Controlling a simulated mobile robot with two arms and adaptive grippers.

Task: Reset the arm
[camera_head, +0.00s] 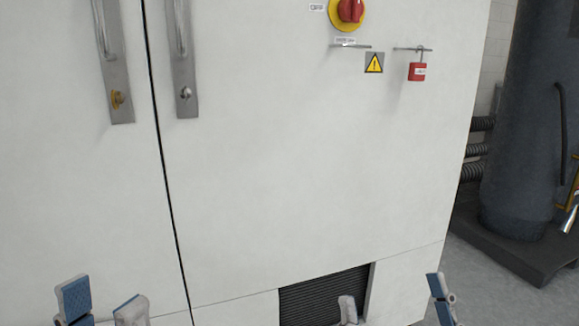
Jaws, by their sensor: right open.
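My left gripper (103,306) shows at the bottom left edge, in front of the white cabinet (300,190). Its two fingertips, grey with blue pads, stand apart with nothing seen between them. My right gripper (394,306) shows at the bottom right, near the dark vent grille (322,293). Its fingertips are wide apart and the space between them is empty. The rest of both grippers and both arms is cut off by the lower edge.
The cabinet has two metal door handles (113,85), a red and yellow rotary switch (349,10), a warning sign (374,63) and a red padlock (417,71) on a metal bar. A grey tank (520,130) with hoses stands at the right on a dark base.

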